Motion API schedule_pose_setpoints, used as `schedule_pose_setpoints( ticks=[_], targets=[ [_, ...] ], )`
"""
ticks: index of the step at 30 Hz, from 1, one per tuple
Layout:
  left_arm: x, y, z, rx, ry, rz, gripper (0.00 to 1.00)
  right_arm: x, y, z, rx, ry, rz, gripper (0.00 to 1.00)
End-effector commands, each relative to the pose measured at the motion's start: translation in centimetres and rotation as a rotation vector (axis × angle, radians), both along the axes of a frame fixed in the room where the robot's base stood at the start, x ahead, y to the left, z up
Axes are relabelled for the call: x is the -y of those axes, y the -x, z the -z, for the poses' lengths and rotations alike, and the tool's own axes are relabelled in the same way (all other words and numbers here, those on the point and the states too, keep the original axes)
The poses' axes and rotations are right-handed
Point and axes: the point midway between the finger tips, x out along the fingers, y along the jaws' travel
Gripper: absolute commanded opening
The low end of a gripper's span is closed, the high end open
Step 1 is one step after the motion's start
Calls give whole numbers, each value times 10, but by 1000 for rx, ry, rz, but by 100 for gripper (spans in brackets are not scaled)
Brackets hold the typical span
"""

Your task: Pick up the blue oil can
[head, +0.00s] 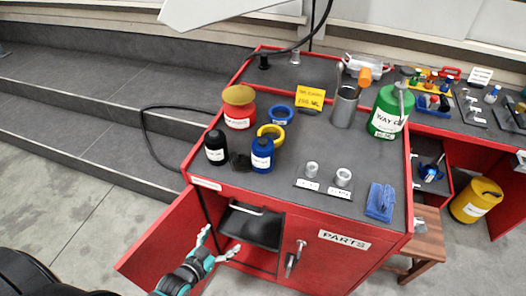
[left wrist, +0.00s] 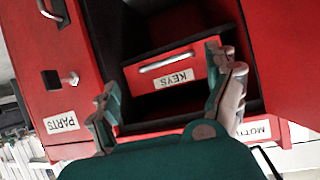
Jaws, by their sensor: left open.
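A small blue can (head: 262,158) with a white label stands upright on the red cabinet's dark top (head: 225,172); its label is too small to read. A yellow ring (head: 271,131) shows right by its upper end; I cannot tell whether they touch. My left gripper (head: 218,243) is open and empty. It is low in front of the cabinet's open compartment, below and left of the blue can. In the left wrist view the open fingers (left wrist: 165,82) face a red drawer (left wrist: 165,75) labelled KEYS. The blue can does not show there. My right gripper is not in view.
A black bottle (head: 216,147) and red can (head: 239,107) stand left of the blue can, a blue ring (head: 281,114) behind. A green can (head: 389,112) stands further right. The open red door (head: 165,240) is left of my gripper. A black cable hangs nearby.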

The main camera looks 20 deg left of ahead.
Motion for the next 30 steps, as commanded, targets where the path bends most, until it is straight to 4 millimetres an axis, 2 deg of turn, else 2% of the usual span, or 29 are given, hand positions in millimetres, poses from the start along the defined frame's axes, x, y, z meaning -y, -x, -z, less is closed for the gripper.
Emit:
schedule_pose_setpoints(
  ticks=[1,3,6,9,12,14,24,30],
  targets=[
    [6,-15,-53,106,24,18,88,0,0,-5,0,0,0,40],
    [14,-28,-112,227,57,37,88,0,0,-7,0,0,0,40],
    [23,-35,-176,353,95,59,88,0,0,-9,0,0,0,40],
    [28,-35,-212,424,119,73,88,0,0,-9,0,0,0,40],
    [32,-40,-227,452,129,78,88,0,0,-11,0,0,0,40],
    [33,-47,-229,457,131,78,88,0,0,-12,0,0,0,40],
    [51,-117,-230,456,131,78,88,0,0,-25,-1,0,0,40],
    [59,-147,-228,453,129,78,88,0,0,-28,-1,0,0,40]
  ],
)
